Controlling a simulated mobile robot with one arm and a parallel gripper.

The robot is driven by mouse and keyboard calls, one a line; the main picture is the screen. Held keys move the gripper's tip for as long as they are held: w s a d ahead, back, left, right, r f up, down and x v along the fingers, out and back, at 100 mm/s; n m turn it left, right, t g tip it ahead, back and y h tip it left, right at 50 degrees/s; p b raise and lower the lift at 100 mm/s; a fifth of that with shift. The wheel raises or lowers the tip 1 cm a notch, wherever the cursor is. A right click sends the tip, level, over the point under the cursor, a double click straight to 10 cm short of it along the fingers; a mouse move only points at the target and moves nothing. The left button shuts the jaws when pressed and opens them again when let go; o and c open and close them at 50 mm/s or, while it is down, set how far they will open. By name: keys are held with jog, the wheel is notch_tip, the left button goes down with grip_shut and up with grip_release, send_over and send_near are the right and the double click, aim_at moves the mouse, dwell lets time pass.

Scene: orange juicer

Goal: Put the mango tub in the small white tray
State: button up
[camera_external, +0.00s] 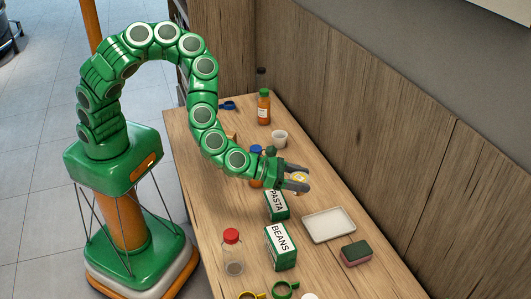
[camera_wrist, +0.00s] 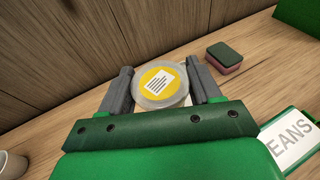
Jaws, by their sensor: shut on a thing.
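My gripper (camera_external: 297,176) is shut on the mango tub (camera_external: 300,177), a small round tub with a yellow lid. The wrist view shows the tub (camera_wrist: 160,84) between the two grey fingers of my gripper (camera_wrist: 160,72), its yellow lid with a white label facing the camera. The tub is held above the table, behind the small white tray (camera_external: 328,226) in the external view. The tray is a shallow rectangle and looks empty. In the wrist view the tray is mostly hidden behind the tub and gripper.
Boxes marked PASTA (camera_external: 277,206) and BEANS (camera_external: 280,247) stand left of the tray. A green and pink sponge (camera_external: 356,253) lies to its right. A red-capped jar (camera_external: 233,252), white cup (camera_external: 279,139) and orange bottle (camera_external: 263,107) stand on the table. A wooden wall (camera_external: 400,190) bounds the back.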

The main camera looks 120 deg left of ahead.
jog(key=w+f, duration=0.2)
jog(key=w, duration=0.1)
jog(key=w+f, duration=0.2)
jog(key=w, duration=0.1)
jog(key=w+a+f, duration=0.1)
jog(key=w+f, duration=0.2)
jog(key=shift+w+f, duration=0.1)
jog(key=shift+w, duration=0.3)
jog(key=shift+w+f, duration=0.5)
jog(key=shift+f, duration=1.7)
jog(key=o, duration=1.2)
jog(key=shift+f, duration=0.1)
jog(key=shift+c, duration=0.2)
jog(key=shift+v, duration=6)
